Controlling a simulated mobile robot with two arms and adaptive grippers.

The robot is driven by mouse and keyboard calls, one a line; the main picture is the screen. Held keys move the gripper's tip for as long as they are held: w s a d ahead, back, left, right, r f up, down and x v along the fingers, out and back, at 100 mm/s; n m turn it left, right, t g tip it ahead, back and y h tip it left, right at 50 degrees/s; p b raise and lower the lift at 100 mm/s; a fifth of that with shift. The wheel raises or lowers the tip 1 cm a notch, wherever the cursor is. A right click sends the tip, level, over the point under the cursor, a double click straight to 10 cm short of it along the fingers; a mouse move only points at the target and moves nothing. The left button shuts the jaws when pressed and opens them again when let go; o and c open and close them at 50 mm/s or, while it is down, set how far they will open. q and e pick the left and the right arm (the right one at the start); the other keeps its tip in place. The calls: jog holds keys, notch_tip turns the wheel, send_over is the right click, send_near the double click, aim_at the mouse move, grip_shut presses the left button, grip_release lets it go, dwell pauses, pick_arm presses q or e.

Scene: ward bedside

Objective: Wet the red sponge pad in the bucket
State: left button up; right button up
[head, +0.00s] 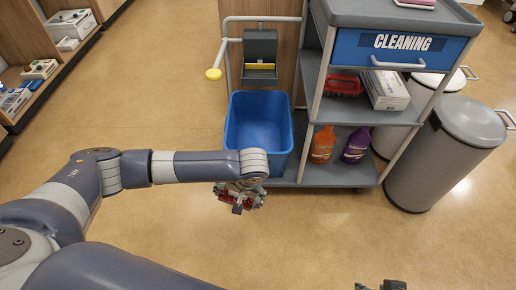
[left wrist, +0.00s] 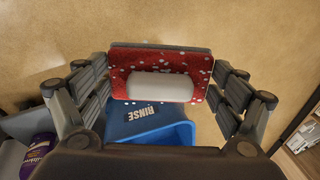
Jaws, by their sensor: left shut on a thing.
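The red sponge pad (left wrist: 120,78) has white specks, a grey edge and a white block (left wrist: 160,87) across its middle. My left gripper (head: 240,196) is shut on the pad, whose red shows only partly in the head view. The blue bucket (head: 258,123) stands on the cart's lower left end. In the left wrist view the bucket's wall (left wrist: 165,134) carries the word RINSE. The gripper and pad appear on the near side of the bucket, outside its opening. Dark tips at the bottom edge, probably my right gripper (head: 380,286), are mostly cut off.
A grey cleaning cart (head: 340,175) holds a red brush (head: 343,85), a white box (head: 386,91), an orange bottle (head: 322,145) and a purple bottle (head: 356,146). A wringer (head: 260,55) stands behind the bucket. Grey bins (head: 445,150) stand right. Floor at left is clear.

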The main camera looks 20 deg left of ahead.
pick_arm(q)
jog(key=shift+r+p, duration=0.85)
jog(key=shift+p, duration=0.1)
jog(key=shift+r+p, duration=0.2)
jog(key=shift+p, duration=0.15)
pick_arm(e)
jog(key=s+x, duration=0.2)
jog(key=x, duration=0.8)
jog(key=shift+f+g, duration=0.3)
jog(key=shift+f, duration=0.05)
pick_arm(q)
jog(key=shift+r, duration=0.1)
